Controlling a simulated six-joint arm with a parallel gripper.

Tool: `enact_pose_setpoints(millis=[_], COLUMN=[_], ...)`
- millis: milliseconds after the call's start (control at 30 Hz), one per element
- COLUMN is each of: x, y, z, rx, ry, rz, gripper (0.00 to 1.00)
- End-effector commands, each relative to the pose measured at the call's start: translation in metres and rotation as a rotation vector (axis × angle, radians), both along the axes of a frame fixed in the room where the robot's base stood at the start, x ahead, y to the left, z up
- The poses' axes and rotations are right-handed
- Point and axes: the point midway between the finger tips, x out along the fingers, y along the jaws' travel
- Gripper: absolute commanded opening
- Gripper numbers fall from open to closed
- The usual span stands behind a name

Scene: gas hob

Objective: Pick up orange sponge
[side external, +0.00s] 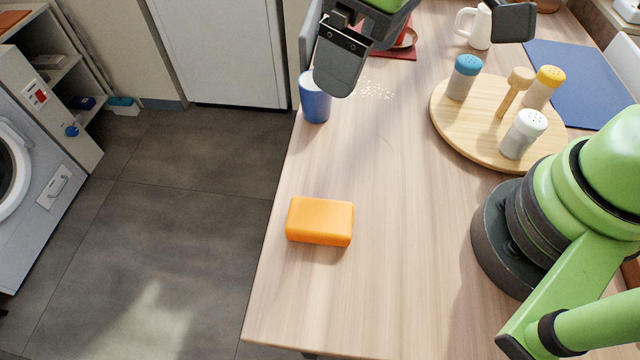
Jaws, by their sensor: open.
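The orange sponge (320,221) lies flat on the wooden table, near its left edge and toward the front. Nothing touches it. My gripper (428,50) is at the top of the picture, well beyond the sponge and above the far part of the table. Its dark fingers are apart and nothing shows between them. Part of the gripper is cut off by the top edge of the picture.
A blue cup (315,97) stands at the table's left edge, beside pale crumbs (376,90). A round wooden board (447,112) holds several shakers. A white mug (474,27) and a blue mat (585,80) are farther back. The table around the sponge is clear.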

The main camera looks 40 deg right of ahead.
Motion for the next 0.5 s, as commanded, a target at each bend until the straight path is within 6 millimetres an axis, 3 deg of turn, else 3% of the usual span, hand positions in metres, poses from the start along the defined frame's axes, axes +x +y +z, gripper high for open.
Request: enact_pose_setpoints(millis=[33, 200, 300, 500], x=[-0.001, -0.009, -0.015, -0.021], y=[0.016, 0.054, 0.066, 0.073], z=[-0.020, -0.075, -0.097, -0.122], rx=[-0.035, -0.120, -0.152, -0.177], ry=[0.034, 0.092, 0.113, 0.129], rz=[0.072, 0.269, 0.342, 0.395], gripper=[0.94, 0.94, 0.94, 0.94])
